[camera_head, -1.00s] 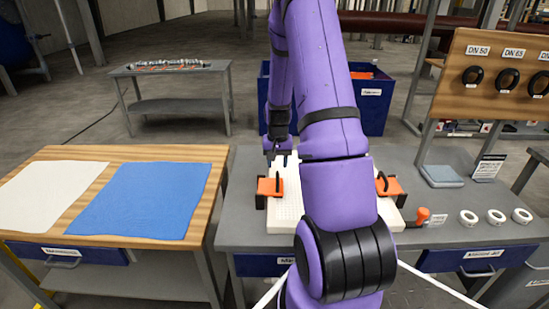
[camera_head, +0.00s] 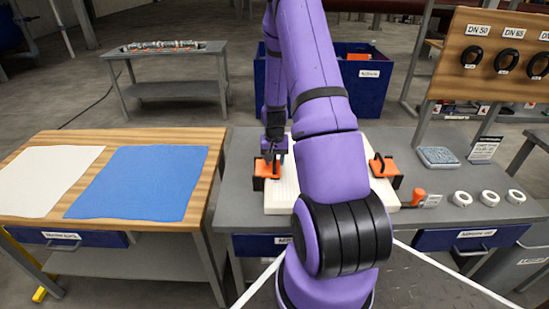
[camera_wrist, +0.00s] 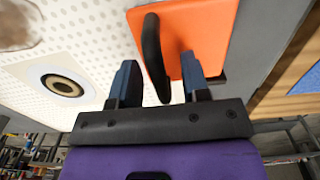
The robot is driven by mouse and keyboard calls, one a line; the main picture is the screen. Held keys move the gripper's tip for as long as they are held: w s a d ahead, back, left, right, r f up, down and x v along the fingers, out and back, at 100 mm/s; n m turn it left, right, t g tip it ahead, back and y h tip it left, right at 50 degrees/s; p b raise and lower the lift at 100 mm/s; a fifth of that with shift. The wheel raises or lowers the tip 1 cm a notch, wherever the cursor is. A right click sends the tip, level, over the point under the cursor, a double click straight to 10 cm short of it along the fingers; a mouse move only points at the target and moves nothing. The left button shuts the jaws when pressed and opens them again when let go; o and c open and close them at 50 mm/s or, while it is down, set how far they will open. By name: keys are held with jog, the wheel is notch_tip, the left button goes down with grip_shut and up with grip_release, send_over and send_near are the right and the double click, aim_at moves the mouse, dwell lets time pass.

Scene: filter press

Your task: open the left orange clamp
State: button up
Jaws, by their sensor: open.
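The left orange clamp (camera_head: 259,183) sits on the left edge of the white filter plate (camera_head: 284,203). In the wrist view the clamp is an orange block (camera_wrist: 215,32) with a curved black handle (camera_wrist: 153,45). My gripper (camera_head: 273,156) is at the clamp in the head view and partly covers it. In the wrist view my gripper (camera_wrist: 160,78) is open, its two blue fingers on either side of the handle. The handle lies between them in the picture; I cannot tell whether either finger touches it.
The right orange clamp (camera_head: 384,167) and an orange knob (camera_head: 418,196) are on the right. White rings (camera_head: 463,198) and a grey-blue pad (camera_head: 437,156) lie on the grey bench. A wooden table with a blue cloth (camera_head: 140,183) stands left. A dark hole (camera_wrist: 63,85) shows in the plate.

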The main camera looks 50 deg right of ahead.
jog(key=c, duration=0.7)
jog(key=shift+w+a+r, duration=0.4)
jog(key=shift+w+r, duration=0.05)
jog(key=shift+r, duration=0.25)
jog(key=shift+o, duration=0.2)
jog(key=shift+w+a+r, duration=0.45)
jog(key=shift+w+a, duration=0.05)
jog(key=shift+w, duration=0.05)
